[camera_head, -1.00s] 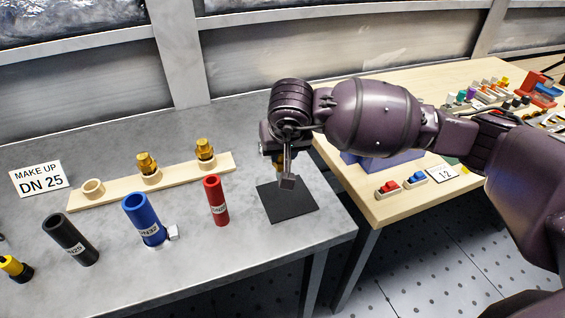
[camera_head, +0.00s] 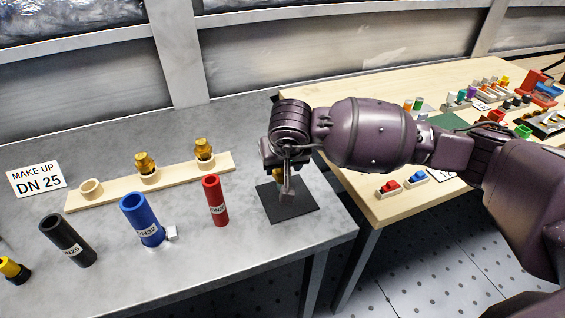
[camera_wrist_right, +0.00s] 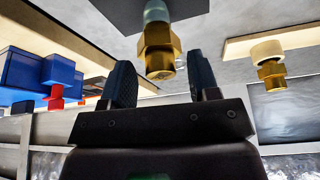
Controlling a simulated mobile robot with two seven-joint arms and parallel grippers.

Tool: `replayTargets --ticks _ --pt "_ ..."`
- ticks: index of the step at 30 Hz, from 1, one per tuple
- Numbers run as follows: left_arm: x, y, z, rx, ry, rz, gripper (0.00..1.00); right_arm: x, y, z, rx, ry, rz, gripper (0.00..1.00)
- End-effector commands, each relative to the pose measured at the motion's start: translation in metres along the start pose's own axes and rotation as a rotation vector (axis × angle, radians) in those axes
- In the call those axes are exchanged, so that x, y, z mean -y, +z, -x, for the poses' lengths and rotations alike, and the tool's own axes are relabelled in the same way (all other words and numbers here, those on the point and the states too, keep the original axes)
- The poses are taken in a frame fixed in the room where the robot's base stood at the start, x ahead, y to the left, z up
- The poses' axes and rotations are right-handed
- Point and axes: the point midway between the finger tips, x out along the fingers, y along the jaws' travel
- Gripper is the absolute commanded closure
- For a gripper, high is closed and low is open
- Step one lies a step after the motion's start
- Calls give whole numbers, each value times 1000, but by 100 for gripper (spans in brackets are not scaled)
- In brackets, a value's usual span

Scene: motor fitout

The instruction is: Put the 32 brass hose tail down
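The brass hose tail (camera_wrist_right: 158,52), a gold hex fitting with a pale blue-grey part at its far end, stands between my right fingers in the right wrist view, its far end at the dark square mat (camera_wrist_right: 170,12). In the head view the hose tail (camera_head: 276,175) is mostly hidden by my right gripper (camera_head: 286,190), low over the black mat (camera_head: 298,207). The right fingers are apart, with a narrow gap visible on each side of the fitting. Its size marking cannot be read. My left gripper is not in view.
A pale wooden rack (camera_head: 115,191) holds two brass fittings (camera_head: 146,162) and an empty ring (camera_head: 91,188). Red (camera_head: 215,200), blue (camera_head: 142,218) and black (camera_head: 68,240) hoses stand in front. A "MAKE UP DN 25" sign (camera_head: 37,178) is left. A wooden table (camera_head: 365,205) adjoins right.

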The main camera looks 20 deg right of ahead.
Motion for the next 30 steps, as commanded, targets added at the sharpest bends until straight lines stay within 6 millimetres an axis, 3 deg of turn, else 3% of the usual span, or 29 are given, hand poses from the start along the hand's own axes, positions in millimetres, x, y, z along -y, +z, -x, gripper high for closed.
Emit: replayTargets --ticks 8,21,30 --pt "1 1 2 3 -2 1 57 0 -2 11 -3 -1 0 45" --pt "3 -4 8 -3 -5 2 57 0 -3 90 -5 -1 1 45" --pt "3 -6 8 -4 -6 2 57 0 -2 120 -2 -1 0 45"
